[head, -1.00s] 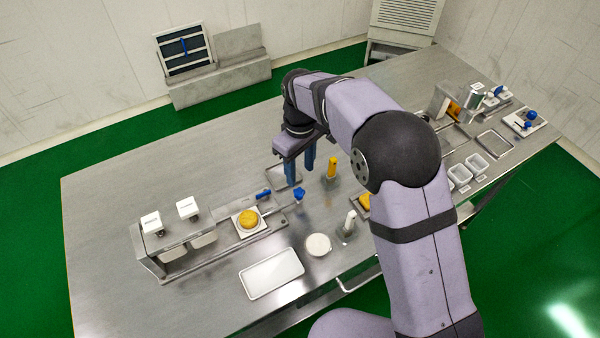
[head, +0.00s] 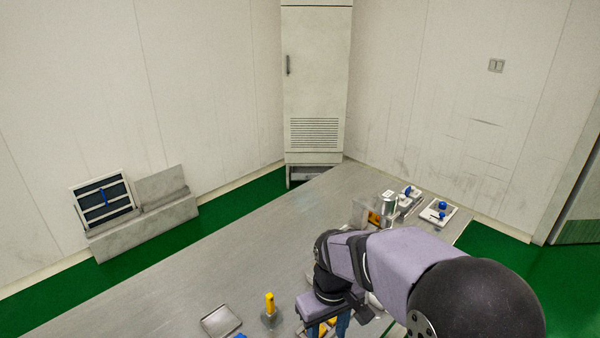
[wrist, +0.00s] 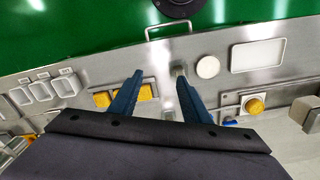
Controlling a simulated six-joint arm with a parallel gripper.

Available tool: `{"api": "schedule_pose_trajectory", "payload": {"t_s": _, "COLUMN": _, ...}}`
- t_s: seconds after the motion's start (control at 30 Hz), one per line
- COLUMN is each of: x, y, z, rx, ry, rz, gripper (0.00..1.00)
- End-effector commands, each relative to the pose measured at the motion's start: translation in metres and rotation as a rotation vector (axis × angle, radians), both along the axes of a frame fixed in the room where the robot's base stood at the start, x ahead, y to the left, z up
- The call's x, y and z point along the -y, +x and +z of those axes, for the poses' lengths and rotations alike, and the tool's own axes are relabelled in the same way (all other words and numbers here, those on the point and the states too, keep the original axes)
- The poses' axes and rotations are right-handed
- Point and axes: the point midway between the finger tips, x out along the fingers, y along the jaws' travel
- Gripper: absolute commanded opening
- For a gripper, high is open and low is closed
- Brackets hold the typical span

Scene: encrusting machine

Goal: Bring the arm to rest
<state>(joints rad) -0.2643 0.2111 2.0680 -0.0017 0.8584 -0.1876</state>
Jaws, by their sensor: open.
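My gripper (wrist: 158,95) is open and empty in the wrist view, with its two blue fingers spread above the steel table (wrist: 218,85). A tray with yellow pieces (wrist: 148,92) lies below and beside the left finger. In the head view my gripper (head: 328,325) is at the bottom edge, with the fingertips partly cut off. It hangs over the near part of the steel table (head: 160,300), to the right of a yellow-topped tool in a holder (head: 270,310). I cannot tell its exact height above the table.
Around the table in the wrist view are white tubs (wrist: 40,92), a round white disc (wrist: 208,67), a white tray (wrist: 258,55) and a yellow round piece on a plate (wrist: 254,105). In the head view, a metal canister (head: 388,205) stands far right; the table's left part is clear.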

Motion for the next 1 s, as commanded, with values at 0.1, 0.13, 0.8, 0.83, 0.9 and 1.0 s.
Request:
{"api": "schedule_pose_trajectory", "payload": {"t_s": 0.1, "x": 0.042, "y": -0.039, "z": -0.002, "rx": 0.001, "ry": 0.001, "rz": -0.169, "gripper": 0.43}}
{"api": "schedule_pose_trajectory", "payload": {"t_s": 0.13, "x": 0.05, "y": -0.048, "z": -0.003, "rx": 0.001, "ry": 0.001, "rz": -0.206, "gripper": 0.43}}
{"api": "schedule_pose_trajectory", "payload": {"t_s": 0.8, "x": 0.092, "y": -0.119, "z": -0.019, "rx": -0.004, "ry": 0.0, "rz": -0.459, "gripper": 0.43}}
{"api": "schedule_pose_trajectory", "payload": {"t_s": 0.83, "x": 0.092, "y": -0.118, "z": -0.019, "rx": -0.004, "ry": 0.0, "rz": -0.458, "gripper": 0.43}}
{"api": "schedule_pose_trajectory", "payload": {"t_s": 0.9, "x": 0.092, "y": -0.118, "z": -0.019, "rx": -0.004, "ry": 0.0, "rz": -0.458, "gripper": 0.43}}
{"api": "schedule_pose_trajectory", "payload": {"t_s": 1.0, "x": 0.092, "y": -0.118, "z": -0.019, "rx": -0.004, "ry": 0.0, "rz": -0.457, "gripper": 0.43}}
